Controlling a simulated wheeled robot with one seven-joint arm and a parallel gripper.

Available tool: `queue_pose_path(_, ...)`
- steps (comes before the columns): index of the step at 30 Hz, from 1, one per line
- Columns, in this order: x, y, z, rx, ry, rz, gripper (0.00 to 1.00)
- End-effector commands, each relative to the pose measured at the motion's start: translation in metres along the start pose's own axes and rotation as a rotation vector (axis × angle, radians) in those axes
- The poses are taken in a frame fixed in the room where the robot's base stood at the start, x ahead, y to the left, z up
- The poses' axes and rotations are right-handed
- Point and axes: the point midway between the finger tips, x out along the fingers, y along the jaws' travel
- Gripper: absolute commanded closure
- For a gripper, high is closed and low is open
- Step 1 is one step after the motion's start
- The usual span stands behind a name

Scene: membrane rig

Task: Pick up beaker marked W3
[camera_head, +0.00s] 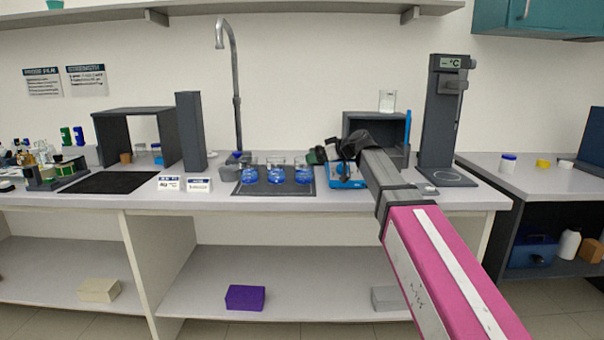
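Three glass beakers with blue liquid stand in a row on a dark mat (272,189) on the bench: a left beaker (250,175), a middle beaker (274,175) and a right beaker (303,175). Their markings are too small to read, so I cannot tell which is W3. Another clear beaker (387,101) stands on top of a dark open box at the right. My gripper (322,153) is at the end of my pink and grey arm, above and just right of the right beaker. Its fingers are dark and small, and I cannot tell whether they are open.
A blue device (346,176) sits under my wrist. A tall dark instrument (444,120) stands at the right. A metal tap (236,90) rises behind the beakers. A dark column (191,131) and two label cards (198,184) are to the left.

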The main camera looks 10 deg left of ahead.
Motion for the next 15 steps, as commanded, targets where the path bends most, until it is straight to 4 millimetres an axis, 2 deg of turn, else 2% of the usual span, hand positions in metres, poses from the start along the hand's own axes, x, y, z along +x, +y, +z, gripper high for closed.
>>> queue_pose_path(3, 0.019, 0.002, -0.001, 0.0, 0.0, 0.0, 0.0)
queue_pose_path(11, 0.036, 0.001, 0.002, 0.0, -0.001, -0.001, 0.0)
queue_pose_path(15, 0.055, 0.002, 0.004, 0.0, 0.0, -0.001, 0.0)
